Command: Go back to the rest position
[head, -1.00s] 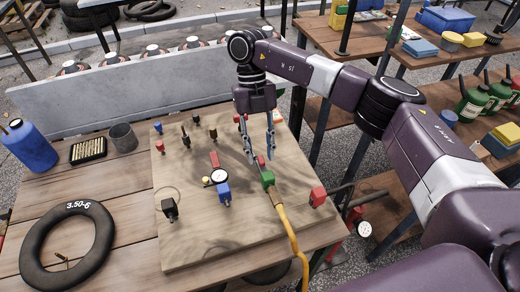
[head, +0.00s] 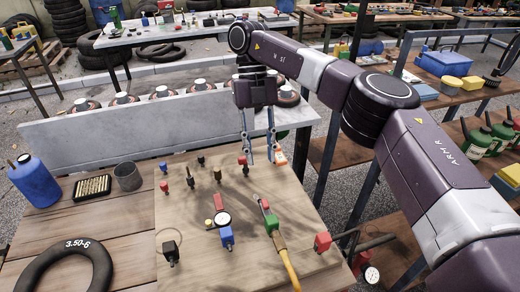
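My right gripper (head: 260,156) hangs fingers down above the far right part of the wooden board (head: 190,262). Its two fingers are apart with nothing between them. On the board a green and red fitting (head: 270,218) with a yellow hose (head: 288,262) lies near the middle right. A gauge with a blue block (head: 226,236) is left of it. Several small red and black fittings (head: 190,178) stand toward the back. My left gripper is not in view.
A grey panel (head: 125,138) runs behind. Shelves with green bottles (head: 482,140) stand at right.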

